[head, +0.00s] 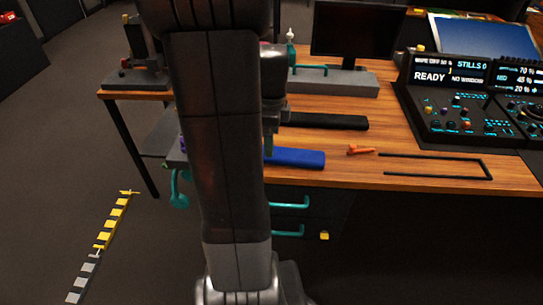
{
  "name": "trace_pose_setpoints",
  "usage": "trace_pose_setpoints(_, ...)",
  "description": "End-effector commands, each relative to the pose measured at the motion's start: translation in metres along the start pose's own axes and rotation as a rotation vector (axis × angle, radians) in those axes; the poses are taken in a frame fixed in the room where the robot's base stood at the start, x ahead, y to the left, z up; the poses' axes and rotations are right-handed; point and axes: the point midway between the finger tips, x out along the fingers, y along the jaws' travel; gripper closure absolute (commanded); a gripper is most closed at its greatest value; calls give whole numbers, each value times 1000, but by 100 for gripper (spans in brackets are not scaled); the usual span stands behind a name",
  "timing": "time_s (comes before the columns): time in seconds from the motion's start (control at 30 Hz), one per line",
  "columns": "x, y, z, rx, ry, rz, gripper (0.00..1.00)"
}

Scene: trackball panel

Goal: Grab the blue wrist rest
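The blue wrist rest (300,157) lies on the wooden desk near its front edge. It is a long low bar, and its left end is hidden behind my arm. My gripper (269,145) points down at the visible left part of the wrist rest. It is partly hidden by my arm link. I cannot tell whether its fingers touch the wrist rest or whether they are open or shut.
A black bar (325,121) lies behind the wrist rest, and a grey block (335,82) stands farther back. An orange tool (361,150) and a black frame (487,167) lie to the right. A control panel (465,110) fills the back right. Teal drawer handles (292,204) project below the desk edge.

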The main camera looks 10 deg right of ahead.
Motion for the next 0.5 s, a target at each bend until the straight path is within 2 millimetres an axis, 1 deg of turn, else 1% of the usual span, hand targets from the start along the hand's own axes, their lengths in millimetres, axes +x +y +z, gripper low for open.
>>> trace_pose_setpoints(0.1, 20, 0, 0, 0, 1, 3, 20)
trace_pose_setpoints(0.23, 39, 1, 0, 0, 1, 4, 20)
trace_pose_setpoints(0.33, 47, 0, 0, 0, 0, 2, 20)
trace_pose_setpoints(0.5, 48, 0, 0, 0, 0, 0, 20)
